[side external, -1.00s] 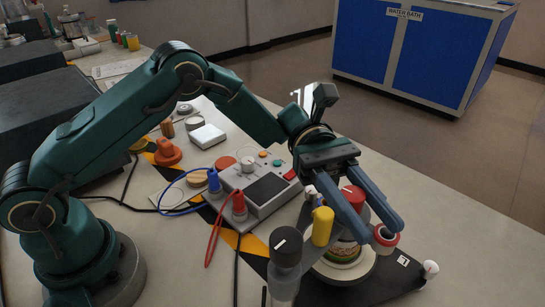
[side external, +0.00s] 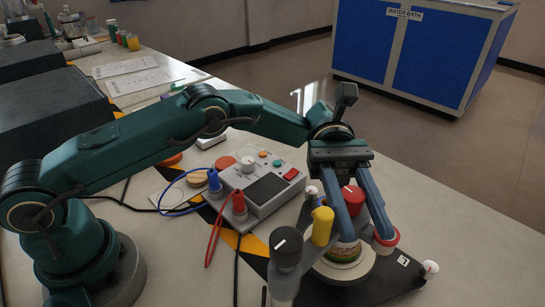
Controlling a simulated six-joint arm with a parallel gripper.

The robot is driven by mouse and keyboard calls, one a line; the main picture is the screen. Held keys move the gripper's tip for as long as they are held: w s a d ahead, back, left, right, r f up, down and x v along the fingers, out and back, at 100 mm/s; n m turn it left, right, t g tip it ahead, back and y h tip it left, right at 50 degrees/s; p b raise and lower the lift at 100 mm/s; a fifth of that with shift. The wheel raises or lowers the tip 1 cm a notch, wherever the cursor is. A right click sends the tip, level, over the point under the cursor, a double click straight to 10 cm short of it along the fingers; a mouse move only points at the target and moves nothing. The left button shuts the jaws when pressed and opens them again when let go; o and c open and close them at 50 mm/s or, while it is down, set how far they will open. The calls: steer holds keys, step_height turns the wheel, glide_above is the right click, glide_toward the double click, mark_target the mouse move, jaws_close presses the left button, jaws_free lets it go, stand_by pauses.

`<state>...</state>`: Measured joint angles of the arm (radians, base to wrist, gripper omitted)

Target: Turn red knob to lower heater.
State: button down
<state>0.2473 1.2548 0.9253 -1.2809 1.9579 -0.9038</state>
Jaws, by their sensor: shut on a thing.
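The red knob (side external: 352,194) has a pale mark on top and shows between the two blue fingers of my gripper (side external: 366,238). My gripper points downward and is shut on the red knob, with a finger on either side. The fingers hide parts of the knob's sides. Below the knob is a small round body with a coloured band (side external: 345,252) on a pale round base (side external: 345,273). Which part is the heater is not clear.
A yellow cylinder (side external: 322,227) and a black-capped grey post (side external: 286,249) stand close left of the knob. A red-and-white round piece (side external: 387,241) is by the right fingertip. A grey control box (side external: 263,186) with red and blue plugs lies to the left.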

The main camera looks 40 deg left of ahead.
steer(key=c, duration=0.5)
jaws_free()
steer(key=shift+d+n+t+h, duration=0.1)
steer(key=shift+n+t+h, duration=0.4)
steer(key=shift+n+t, duration=0.1)
